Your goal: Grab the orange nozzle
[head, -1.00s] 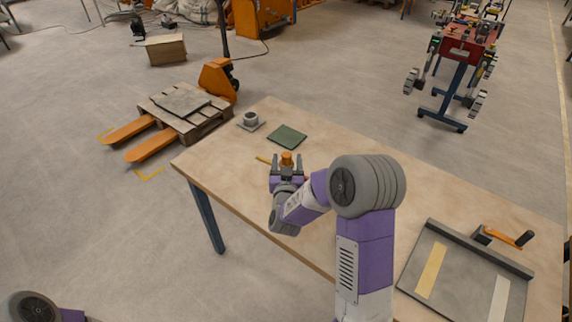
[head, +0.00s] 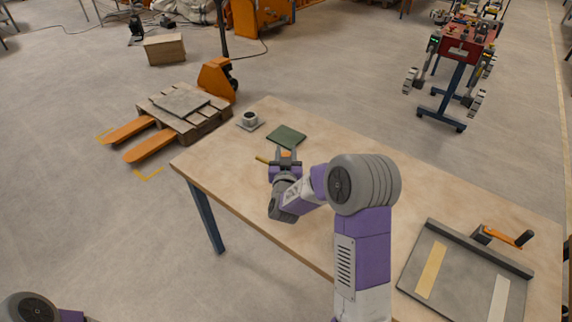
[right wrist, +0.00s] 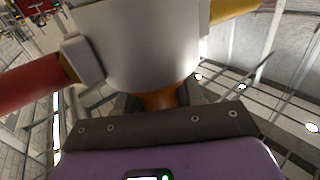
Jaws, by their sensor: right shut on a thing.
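The orange nozzle shows in the head view as a small orange patch (head: 287,154) between the fingers of my right gripper (head: 285,152). In the right wrist view it is an orange neck (right wrist: 160,98) at the base of a large pale grey rounded body (right wrist: 140,45). My right gripper is shut on it, over the far left part of the table. A red rod (right wrist: 30,88) and a yellow rod (right wrist: 230,9) stick out beside the grey body. The yellow rod also shows left of the gripper in the head view (head: 262,160). My left gripper is out of the picture.
The wooden table (head: 340,145) holds a green pad (head: 286,137) and a grey cup-like part on a plate (head: 249,121) beyond the gripper. A grey tray (head: 462,275) with two strips and an orange-handled part (head: 515,238) lies at right. The table's middle is clear.

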